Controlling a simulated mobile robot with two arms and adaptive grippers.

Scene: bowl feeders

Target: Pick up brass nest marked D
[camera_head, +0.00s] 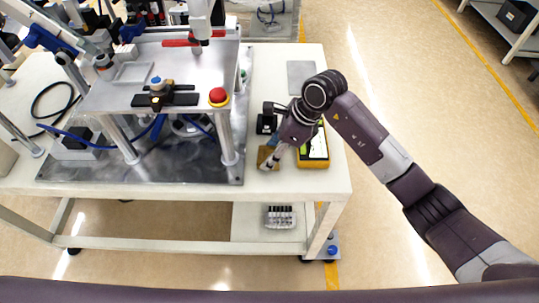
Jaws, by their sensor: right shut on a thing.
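A small brass-coloured square block (264,154), which looks like the brass nest, is at the front right of the white table. No letter can be read on it. My right gripper (268,163) reaches down from the right with its fingers at this block. It is shut on the block, and the fingers and wrist hide part of it. I cannot tell whether the block still touches the table. My left gripper is not in view.
A yellow-and-black handheld device (314,151) lies close beside my right wrist. A black box (267,122) stands behind the gripper. A metal machine stage with a red button (218,97) stands left. A grey plate (301,76) lies behind. The table's front right corner is clear.

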